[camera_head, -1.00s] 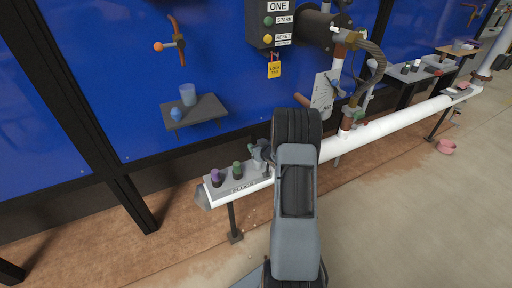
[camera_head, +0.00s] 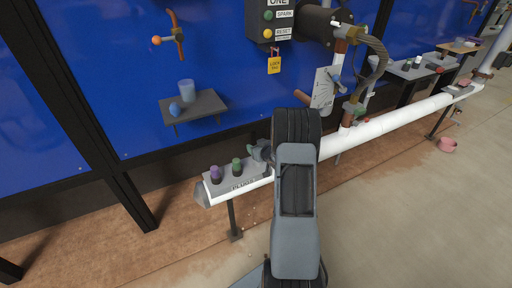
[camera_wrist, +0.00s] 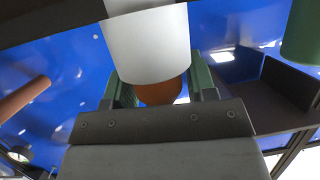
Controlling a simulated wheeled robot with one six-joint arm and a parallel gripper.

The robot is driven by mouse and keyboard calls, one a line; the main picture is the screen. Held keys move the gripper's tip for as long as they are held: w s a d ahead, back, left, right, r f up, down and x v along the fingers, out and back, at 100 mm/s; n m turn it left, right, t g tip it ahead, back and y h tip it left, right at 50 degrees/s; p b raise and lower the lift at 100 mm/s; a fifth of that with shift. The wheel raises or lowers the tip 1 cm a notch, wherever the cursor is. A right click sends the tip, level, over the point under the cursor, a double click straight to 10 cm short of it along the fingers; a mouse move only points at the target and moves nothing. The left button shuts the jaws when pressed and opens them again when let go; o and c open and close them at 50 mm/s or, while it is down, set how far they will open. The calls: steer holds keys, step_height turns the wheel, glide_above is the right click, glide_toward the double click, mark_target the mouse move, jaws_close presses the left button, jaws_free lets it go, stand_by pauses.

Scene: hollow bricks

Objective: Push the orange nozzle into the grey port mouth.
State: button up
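In the wrist view a white cylinder (camera_wrist: 148,45) hangs in from the top, with a rounded orange-brown part (camera_wrist: 160,93) at its lower end. I take this orange part to be the nozzle. My gripper (camera_wrist: 165,88) has green fingers on both sides of it; whether they press on it I cannot tell. In the head view my arm covers most of the gripper; a grey-green shape (camera_head: 259,151) beside the arm, at the right end of the plug stand, may be part of it. I cannot clearly make out the grey port mouth in either view.
The grey stand (camera_head: 225,190) carries a purple plug (camera_head: 215,175) and a green plug (camera_head: 237,168). A long white pipe (camera_head: 400,119) runs right. A dark shelf (camera_head: 208,108) holds a cup and a blue object. The blue wall panel (camera_head: 120,100) stands close behind.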

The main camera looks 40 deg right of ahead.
steer(key=shift+o, duration=1.3)
steer(key=shift+s, duration=0.1)
steer(key=p+v, duration=0.2)
steer(key=v, duration=1.1)
steer(key=shift+s+r, duration=0.2)
steer(key=shift+s, duration=0.1)
